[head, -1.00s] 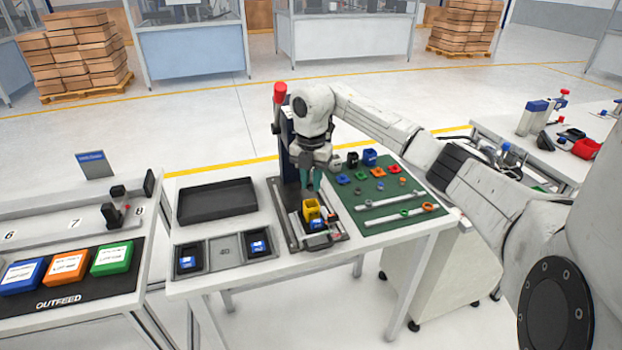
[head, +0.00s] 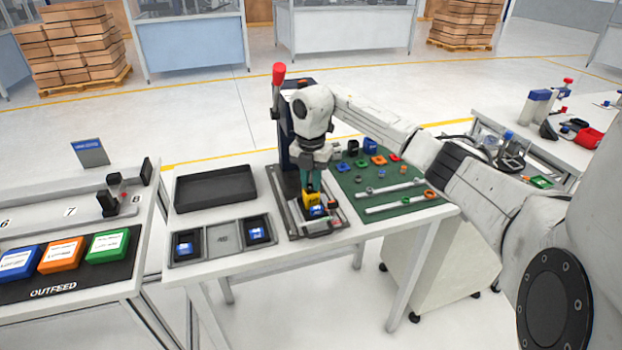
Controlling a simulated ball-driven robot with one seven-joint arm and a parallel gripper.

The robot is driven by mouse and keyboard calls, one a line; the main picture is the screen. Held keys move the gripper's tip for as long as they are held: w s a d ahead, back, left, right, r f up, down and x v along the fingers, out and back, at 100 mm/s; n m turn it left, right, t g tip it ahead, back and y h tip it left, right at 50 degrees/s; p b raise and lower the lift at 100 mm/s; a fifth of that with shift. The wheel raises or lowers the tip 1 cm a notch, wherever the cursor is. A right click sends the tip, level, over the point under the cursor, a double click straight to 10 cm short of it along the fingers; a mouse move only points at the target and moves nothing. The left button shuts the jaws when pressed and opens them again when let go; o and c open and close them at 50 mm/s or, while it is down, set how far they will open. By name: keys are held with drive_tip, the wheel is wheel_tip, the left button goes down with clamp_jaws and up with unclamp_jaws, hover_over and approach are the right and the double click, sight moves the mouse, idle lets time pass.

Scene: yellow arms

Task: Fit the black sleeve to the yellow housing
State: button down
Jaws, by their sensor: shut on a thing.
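The yellow housing (head: 309,199) sits in the fixture on the work table, below the press with the red-knobbed lever. A blue part shows at its front. My gripper (head: 314,187) points straight down with its teal fingers just over the housing's top. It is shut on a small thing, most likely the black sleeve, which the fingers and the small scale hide. I cannot tell whether the sleeve touches the housing or has entered it.
The red-knobbed press (head: 279,72) stands close behind my gripper. A green mat (head: 394,208) with several coloured parts and two rails lies right. An empty black tray (head: 215,189) and a grey tray (head: 224,238) with blue-labelled pieces lie left. The outfeed bench is further left.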

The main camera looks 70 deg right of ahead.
sight(311, 185)
drive_tip(key=c, duration=0.9)
unclamp_jaws()
drive_tip(key=shift+r, duration=0.1)
wheel_tip(311, 185, up, 11)
drive_tip(key=shift+f+b, duration=0.2)
drive_tip(key=shift+b, duration=0.5)
